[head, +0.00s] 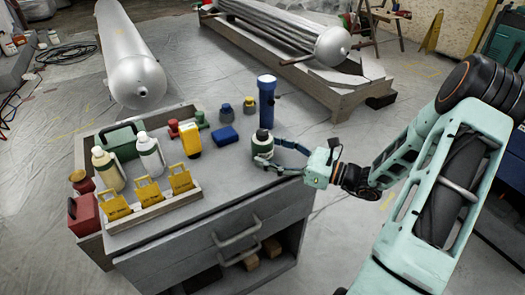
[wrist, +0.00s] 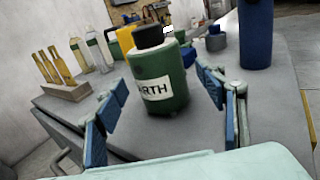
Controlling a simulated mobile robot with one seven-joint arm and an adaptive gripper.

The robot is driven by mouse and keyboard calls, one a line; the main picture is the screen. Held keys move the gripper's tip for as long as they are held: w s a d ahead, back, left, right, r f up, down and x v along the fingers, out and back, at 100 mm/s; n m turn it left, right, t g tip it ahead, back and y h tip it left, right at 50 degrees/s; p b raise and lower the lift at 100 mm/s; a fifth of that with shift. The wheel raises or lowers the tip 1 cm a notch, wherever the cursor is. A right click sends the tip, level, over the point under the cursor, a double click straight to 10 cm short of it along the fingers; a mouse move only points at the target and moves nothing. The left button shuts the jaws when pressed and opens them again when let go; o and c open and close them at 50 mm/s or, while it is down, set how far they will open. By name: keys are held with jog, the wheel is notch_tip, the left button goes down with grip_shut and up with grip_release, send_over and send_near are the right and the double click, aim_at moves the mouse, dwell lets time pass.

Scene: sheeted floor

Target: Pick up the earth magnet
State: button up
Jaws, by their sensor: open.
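The earth magnet looks like a dark green cylinder with a black top and a white label reading "RTH" in the wrist view (wrist: 160,85). It stands upright near the right edge of the grey workbench top, and the head view shows it there too (head: 262,146). My gripper (wrist: 169,100) is open, with one blue-padded finger on each side of the magnet. In the head view my gripper (head: 272,151) reaches in from the right at low height. Gaps show between the fingers and the magnet in the wrist view. The magnet's far side is hidden.
A tall blue cylinder (head: 266,103) stands just behind the magnet. A blue block (head: 224,135), a yellow item (head: 190,139) and small knobbed pieces are to the left. The front middle is clear.

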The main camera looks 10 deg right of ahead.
aim_at(268, 140)
jog(key=shift+x, duration=1.4)
jog(key=c, duration=1.5)
jog(key=shift+c, duration=0.2)
jog(key=shift+r, duration=0.1)
jog(key=shift+r, duration=0.25)
jog(key=r, duration=0.1)
jog(key=r+p, duration=0.1)
jog(key=r, duration=0.1)
jog(key=shift+s+d+r, duration=0.15)
jog(key=shift+s+r, duration=0.15)
jog(key=s+r+p, duration=0.2)
jog(key=s+r, duration=0.2)
jog(key=s, duration=0.2)
jog(key=s+d+r+p, duration=0.1)
jog(key=s+r+p, duration=0.1)
jog(key=s+r, duration=0.2)
jog(key=s, duration=0.3)
jog(key=shift+s+d+r+p, duration=0.15)
jog(key=shift+d+r+p, duration=0.15)
jog(key=shift+r+p, duration=0.1)
